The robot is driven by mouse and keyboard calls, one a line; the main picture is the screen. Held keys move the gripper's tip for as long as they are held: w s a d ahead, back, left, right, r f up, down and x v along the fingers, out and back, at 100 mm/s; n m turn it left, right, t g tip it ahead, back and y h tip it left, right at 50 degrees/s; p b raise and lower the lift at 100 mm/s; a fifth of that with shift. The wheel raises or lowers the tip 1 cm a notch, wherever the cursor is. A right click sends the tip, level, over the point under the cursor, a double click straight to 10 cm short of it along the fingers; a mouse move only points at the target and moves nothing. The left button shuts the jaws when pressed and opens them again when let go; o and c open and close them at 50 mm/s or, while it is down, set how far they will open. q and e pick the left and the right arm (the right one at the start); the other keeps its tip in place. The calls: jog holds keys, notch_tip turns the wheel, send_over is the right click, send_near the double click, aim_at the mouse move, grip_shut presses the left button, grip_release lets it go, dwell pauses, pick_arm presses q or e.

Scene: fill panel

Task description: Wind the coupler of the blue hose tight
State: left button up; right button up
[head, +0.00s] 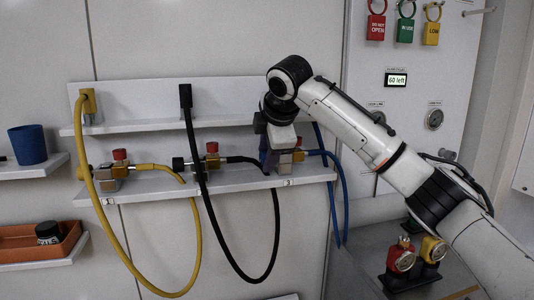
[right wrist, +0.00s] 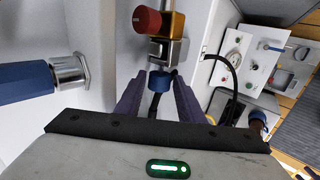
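The blue hose (head: 345,205) hangs in a loop at the right end of the shelf, and its upper part passes behind my right arm. Its near end runs to a brass valve with a red knob, mostly hidden by my right gripper (head: 270,158). In the right wrist view the purple fingers of my right gripper (right wrist: 158,98) are apart. A blue collar, seemingly the coupler (right wrist: 159,81), sits between the fingertips, below the valve's metal block (right wrist: 166,47). A gap shows on each side of it. Whether the coupler is tight cannot be told. My left gripper is not in view.
A yellow hose (head: 116,240) and a black hose (head: 205,205) hang to the left, each with its own valve on the shelf (head: 230,182).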

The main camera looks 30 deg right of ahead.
jog(key=c, duration=0.8)
jog(key=shift+f, duration=0.1)
